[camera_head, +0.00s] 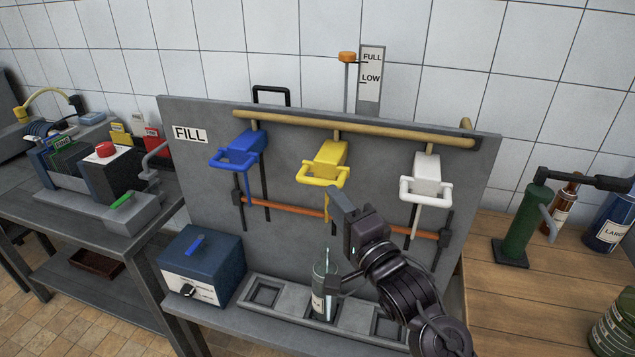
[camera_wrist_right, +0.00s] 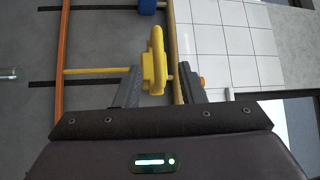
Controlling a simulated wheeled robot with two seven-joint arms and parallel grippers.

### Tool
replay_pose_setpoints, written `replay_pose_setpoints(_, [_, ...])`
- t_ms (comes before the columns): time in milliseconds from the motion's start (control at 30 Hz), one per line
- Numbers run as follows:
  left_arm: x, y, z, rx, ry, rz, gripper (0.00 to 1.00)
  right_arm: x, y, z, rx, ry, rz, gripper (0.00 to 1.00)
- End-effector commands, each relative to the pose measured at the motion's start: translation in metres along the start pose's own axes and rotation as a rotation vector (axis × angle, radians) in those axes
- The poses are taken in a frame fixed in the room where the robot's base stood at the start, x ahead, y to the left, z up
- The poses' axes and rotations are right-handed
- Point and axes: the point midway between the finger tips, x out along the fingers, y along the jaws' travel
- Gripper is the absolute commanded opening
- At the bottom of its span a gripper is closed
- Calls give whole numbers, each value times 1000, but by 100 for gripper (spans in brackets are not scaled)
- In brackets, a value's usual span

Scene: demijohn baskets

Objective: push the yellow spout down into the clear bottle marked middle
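The yellow spout (camera_head: 331,154) hangs from the wooden pipe in the middle of the grey panel, its loop handle facing outward and its thin tube pointing down. The clear bottle (camera_head: 319,277) stands upright in the tray's middle slot below it; its label is too small to read. My right gripper (camera_head: 334,240) is in front of the panel, below the spout handle in the head view. In the wrist view my right gripper (camera_wrist_right: 163,84) is open, with the yellow spout (camera_wrist_right: 155,62) showing between and beyond its fingers. I cannot tell whether they touch. My left gripper is not in view.
A blue spout (camera_head: 240,147) and a white spout (camera_head: 427,168) flank the yellow one. An orange rail (camera_head: 290,208) crosses the panel. The tray (camera_head: 262,293) has empty slots. A blue box (camera_head: 201,263) stands left; a green pump (camera_head: 527,222) stands right.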

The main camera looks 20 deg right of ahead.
Motion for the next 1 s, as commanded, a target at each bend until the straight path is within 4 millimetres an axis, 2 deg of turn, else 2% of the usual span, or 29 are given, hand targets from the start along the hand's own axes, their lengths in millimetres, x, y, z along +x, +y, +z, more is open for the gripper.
replay_pose_setpoints(400, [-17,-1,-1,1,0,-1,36,60,-1,-1,-1,2,1,36])
replay_pose_setpoints(600, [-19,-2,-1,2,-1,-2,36,72,1,0,-2,1,3,36])
replay_pose_setpoints(833, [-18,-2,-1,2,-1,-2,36,72,2,0,-2,1,4,36])
replay_pose_setpoints(1000, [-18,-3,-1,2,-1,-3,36,72,2,0,-2,1,4,15])
